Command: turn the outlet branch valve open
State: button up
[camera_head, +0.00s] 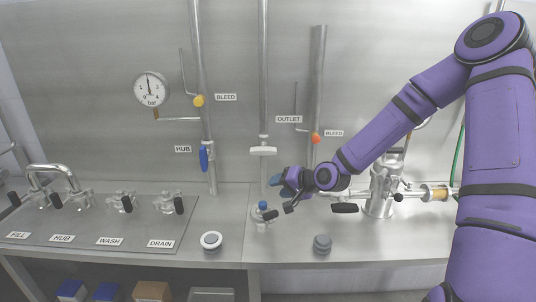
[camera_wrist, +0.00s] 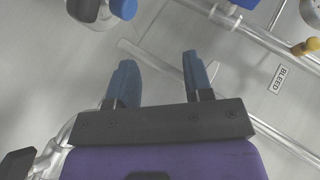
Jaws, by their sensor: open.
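The outlet branch is the vertical steel pipe (camera_head: 318,75) beside the OUTLET label (camera_head: 288,119), with an orange bleed knob (camera_head: 315,138) on it. I cannot make out its valve handle; my forearm and wrist cover the pipe's lower part. My gripper (camera_head: 279,186) is in front of the wall, left of that pipe and below the white handle (camera_head: 263,151) of the middle pipe. The blue lever (camera_head: 204,158) by the HUB label hangs down on the left pipe.
A blue-capped fitting (camera_head: 262,207) stands on the bench just below my gripper. A round white-rimmed part (camera_head: 211,241) and a grey knob (camera_head: 322,243) stand nearer the front. Several black-handled valves line the left panel (camera_head: 100,222). A steel vessel (camera_head: 382,190) stands right, behind my arm.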

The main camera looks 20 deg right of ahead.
aim_at(268, 153)
jog(key=w+d+r+m+t+y, duration=0.1)
jog(key=w+d+r+m+t, duration=0.35)
jog(key=m+t, duration=0.2)
jog(key=x, duration=1)
jog(key=shift+w+a+r, duration=0.1)
grip_shut()
